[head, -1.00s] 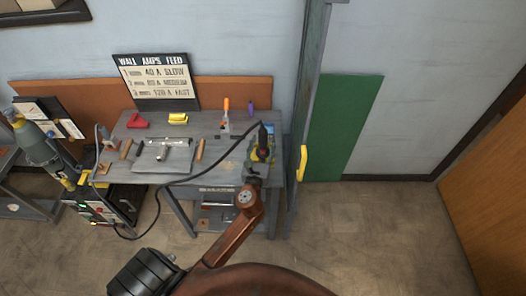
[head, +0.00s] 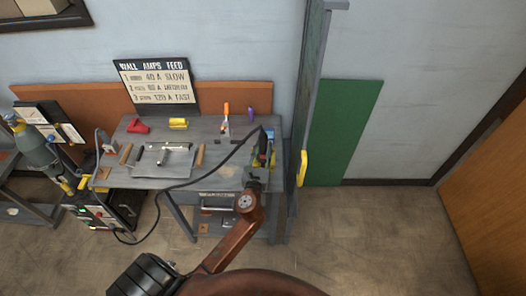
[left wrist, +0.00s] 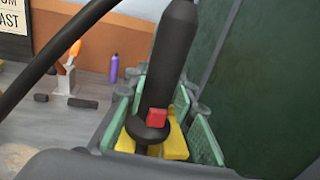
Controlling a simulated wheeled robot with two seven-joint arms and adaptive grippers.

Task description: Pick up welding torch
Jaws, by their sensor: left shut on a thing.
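The welding torch is a black handle with a red trigger and a round collar. It stands large in the middle of the left wrist view (left wrist: 174,68), tilted slightly. A black cable leads from it to the left. My left gripper (left wrist: 160,128) shows greenish finger pads on both sides of the torch's lower part and is shut on it. In the head view the gripper (head: 261,162) is at the right end of the workbench, and the torch there is small and partly hidden. The torch's lower end is hidden. My right gripper is not in view.
The grey workbench (head: 222,152) carries a red piece (head: 138,126), a yellow piece (head: 178,123), an orange-handled tool (head: 226,116) and a purple bottle (head: 250,115). A post with a yellow handle (head: 303,165) stands close on the right. A gas cylinder (head: 37,149) stands left.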

